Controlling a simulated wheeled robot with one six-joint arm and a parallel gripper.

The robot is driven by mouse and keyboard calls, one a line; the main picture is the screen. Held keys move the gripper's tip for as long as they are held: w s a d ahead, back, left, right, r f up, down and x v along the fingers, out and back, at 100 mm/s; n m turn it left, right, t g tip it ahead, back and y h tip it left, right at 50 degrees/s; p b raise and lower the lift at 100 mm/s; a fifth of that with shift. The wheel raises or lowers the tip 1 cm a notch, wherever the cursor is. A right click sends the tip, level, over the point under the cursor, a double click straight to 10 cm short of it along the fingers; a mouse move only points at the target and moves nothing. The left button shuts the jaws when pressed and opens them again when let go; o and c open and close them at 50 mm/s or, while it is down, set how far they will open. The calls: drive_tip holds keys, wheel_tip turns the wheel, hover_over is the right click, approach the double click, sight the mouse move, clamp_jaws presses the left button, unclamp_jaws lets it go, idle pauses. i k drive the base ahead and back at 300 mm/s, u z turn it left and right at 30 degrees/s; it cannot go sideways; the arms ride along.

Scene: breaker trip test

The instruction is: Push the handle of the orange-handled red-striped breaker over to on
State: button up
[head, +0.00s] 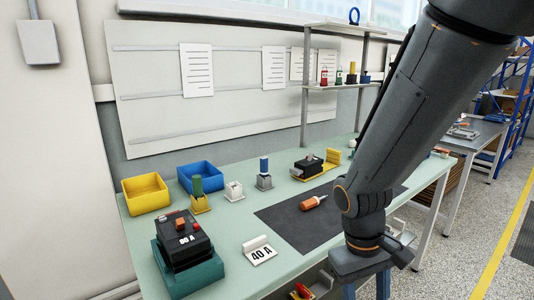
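A black breaker (184,248) sits on a teal base (192,276) at the table's near left. An orange handle (181,223) stands on its top beside a small red part. Its white label seems to read 60 A or 80 A. I cannot make out a red stripe or tell which side is on. A smaller black breaker (306,166) with a reddish top part lies farther back, beside a yellow block. My gripper (366,290) points down at the bottom edge, right of the near breaker and apart from it. Its fingertips are cut off.
A white 40 A card (260,250) stands right of the near breaker. A dark mat (290,226) holds an orange-handled tool (313,202). Yellow (146,197) and blue (200,178) bins and small stands are behind. My arm hides the table's right part.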

sight(180, 222)
drive_tip(key=u, duration=1.25)
